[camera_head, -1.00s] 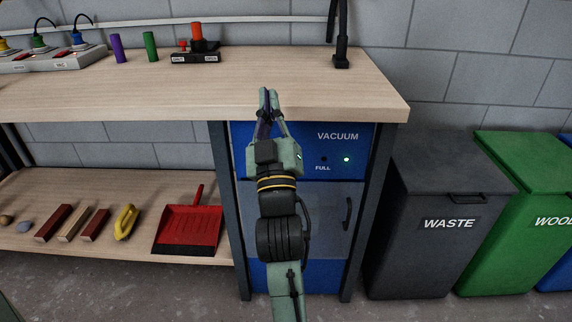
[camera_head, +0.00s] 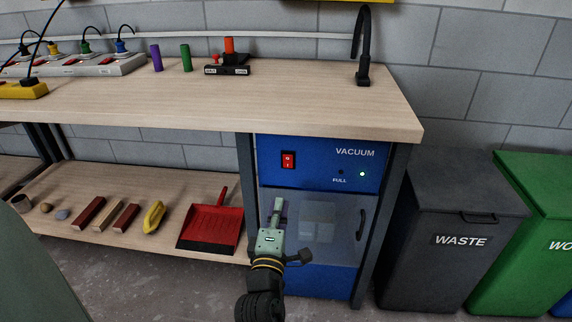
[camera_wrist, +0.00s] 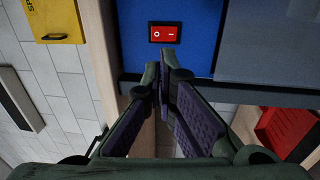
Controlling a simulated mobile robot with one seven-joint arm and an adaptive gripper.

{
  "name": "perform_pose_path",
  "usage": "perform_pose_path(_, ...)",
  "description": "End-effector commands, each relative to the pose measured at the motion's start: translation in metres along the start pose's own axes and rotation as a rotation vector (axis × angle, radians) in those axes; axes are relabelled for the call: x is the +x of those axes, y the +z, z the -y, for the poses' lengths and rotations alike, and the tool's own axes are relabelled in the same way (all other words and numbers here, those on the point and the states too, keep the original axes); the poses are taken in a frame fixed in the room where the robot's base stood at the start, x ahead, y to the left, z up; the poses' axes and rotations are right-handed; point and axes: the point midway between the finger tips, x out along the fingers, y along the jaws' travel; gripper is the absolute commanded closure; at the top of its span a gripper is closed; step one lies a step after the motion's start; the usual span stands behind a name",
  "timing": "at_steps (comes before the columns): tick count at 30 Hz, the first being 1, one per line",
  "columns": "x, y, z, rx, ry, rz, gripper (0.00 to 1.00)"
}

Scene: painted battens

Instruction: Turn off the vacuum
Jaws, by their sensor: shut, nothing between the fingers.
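The vacuum (camera_head: 325,164) is a blue cabinet under the right end of the bench. Its red rocker switch (camera_head: 288,160) is on the upper left of the blue front panel. In the wrist view the switch (camera_wrist: 165,33) shows an O and a dash, just beyond the fingertips; I cannot tell which side is pressed. A green lamp (camera_head: 362,174) is lit at the panel's right, beside a dark FULL lamp (camera_head: 340,172). My gripper (camera_head: 279,202) is shut and empty, its tips below the switch and apart from it. Its fingers (camera_wrist: 160,76) also show in the wrist view.
The wooden bench top (camera_head: 330,115) overhangs the panel. A dark frame leg (camera_head: 248,175) stands left of the vacuum. A red dustpan (camera_head: 212,225) lies on the lower shelf. A dark WASTE bin (camera_head: 450,235) stands to the right.

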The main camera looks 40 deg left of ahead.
Motion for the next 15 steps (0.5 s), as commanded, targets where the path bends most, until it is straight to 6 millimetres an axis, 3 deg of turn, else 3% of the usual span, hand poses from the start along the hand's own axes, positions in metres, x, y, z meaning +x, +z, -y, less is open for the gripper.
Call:
perform_pose_path(9,0.002,0.0,-0.001,0.003,0.001,0.0,1.0)
perform_pose_path(15,0.025,0.0,-0.004,0.004,0.004,0.0,1.0)
